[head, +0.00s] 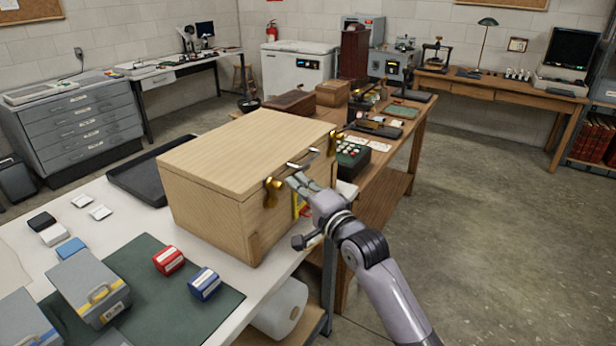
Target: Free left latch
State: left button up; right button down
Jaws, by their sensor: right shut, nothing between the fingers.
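A light wooden box (215,205) with its lid closed stands on the white table (130,205). Its front faces right and carries a metal handle (304,161) between two brass latches. The left latch (272,192) is the nearer one, and the right latch (333,143) is farther back. My right gripper (292,181) is shut and empty. Its fingertips are just right of the left latch, below the handle; I cannot tell whether they touch the latch or the box. It partly hides the box front and a yellow label (298,205). My left gripper is out of view.
A green mat (140,270) in front of the box holds a red block (168,261), a blue block (204,284) and grey cases. A cluttered wooden table (400,150) stands beyond. The floor at right is clear.

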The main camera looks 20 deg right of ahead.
aim_at(282, 184)
jog(key=shift+f, duration=0.1)
jog(key=shift+s+a+n+t+b, duration=0.2)
jog(key=shift+a+n+t+b, duration=0.15)
jog(key=shift+n, duration=0.45)
dwell(0.3)
jog(key=shift+y, duration=0.3)
jog(key=n+b, duration=0.1)
jog(key=n, duration=0.1)
jog(key=s+a+n+y+b, duration=0.1)
jog(key=n, duration=0.1)
jog(key=a+n+t+y+b, duration=0.1)
jog(key=n, duration=0.1)
jog(key=shift+s, duration=0.35)
jog(key=s+a+f+n+y+b, duration=0.1)
jog(key=n+y+b, duration=0.1)
jog(key=n, duration=0.3)
jog(key=s+a+n+g+y+b, duration=0.1)
jog(key=n+y, duration=0.2)
jog(key=n, duration=0.2)
jog(key=a+f+n+g+y+b, duration=0.1)
jog(key=n+y+b, duration=0.1)
jog(key=n, duration=0.3)
jog(key=shift+s+a+f+g+y+b, duration=0.3)
jog(key=shift+s+a+y, duration=0.1)
jog(key=shift+y, duration=0.1)
